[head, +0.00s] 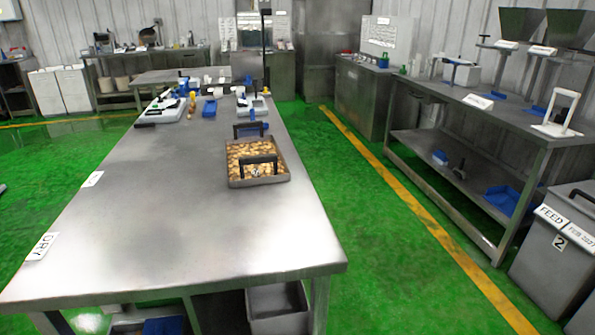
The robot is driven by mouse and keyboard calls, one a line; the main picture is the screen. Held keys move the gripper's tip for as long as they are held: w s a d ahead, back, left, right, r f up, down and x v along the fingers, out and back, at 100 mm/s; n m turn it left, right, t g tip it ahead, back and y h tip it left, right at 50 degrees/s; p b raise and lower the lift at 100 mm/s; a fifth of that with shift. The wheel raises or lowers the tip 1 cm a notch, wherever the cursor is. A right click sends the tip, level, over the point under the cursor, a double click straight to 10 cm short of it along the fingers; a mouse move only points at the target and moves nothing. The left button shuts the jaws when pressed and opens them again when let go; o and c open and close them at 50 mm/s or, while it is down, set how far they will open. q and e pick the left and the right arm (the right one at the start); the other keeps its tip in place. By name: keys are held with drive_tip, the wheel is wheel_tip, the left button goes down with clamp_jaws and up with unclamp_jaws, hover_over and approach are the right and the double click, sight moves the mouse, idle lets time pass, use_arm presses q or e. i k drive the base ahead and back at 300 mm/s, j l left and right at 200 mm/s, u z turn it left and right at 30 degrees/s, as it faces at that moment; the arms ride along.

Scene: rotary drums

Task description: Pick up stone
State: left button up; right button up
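A shallow metal tray (286,168) with two dark handles stands on the long steel table. It is filled with many tan, stone-like pieces (240,151). I cannot make out a single separate stone from here. Neither of my grippers shows in the head view.
The near part of the steel table (150,230) is bare, apart from white labels on its left edge. Scales, blue trays and small tools (190,103) stand at its far end. A steel workbench (480,100) and a grey FEED bin (550,260) stand at the right. Green floor lies between.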

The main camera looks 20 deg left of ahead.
sight(255, 172)
drive_tip(key=i+l+z, duration=0.2)
drive_tip(key=l+z, duration=0.15)
drive_tip(key=i+l+z, duration=0.25)
drive_tip(key=z, duration=0.15)
drive_tip(key=i+l+z, duration=0.15)
drive_tip(key=i, duration=0.3)
drive_tip(key=i+l+z, duration=0.15)
drive_tip(key=i+l, duration=0.15)
drive_tip(key=i, duration=0.2)
drive_tip(key=i+u, duration=0.8)
drive_tip(key=u, duration=0.15)
drive_tip(key=i+u, duration=0.35)
drive_tip(key=i+j+u, duration=0.1)
drive_tip(key=u, duration=0.25)
drive_tip(key=i+l+u, duration=0.1)
drive_tip(key=i+u, duration=0.55)
drive_tip(key=u, duration=0.2)
drive_tip(key=i+l+u, duration=0.2)
drive_tip(key=u, duration=0.3)
drive_tip(key=i+l+u, duration=0.65)
drive_tip(key=l+u, duration=0.2)
drive_tip(key=i+l+u, duration=0.1)
drive_tip(key=l+u, duration=0.2)
drive_tip(key=i+l+u, duration=0.1)
drive_tip(key=l+u, duration=0.2)
drive_tip(key=l, duration=0.15)
drive_tip(key=l+u, duration=0.25)
drive_tip(key=l, duration=0.15)
drive_tip(key=i, duration=0.05)
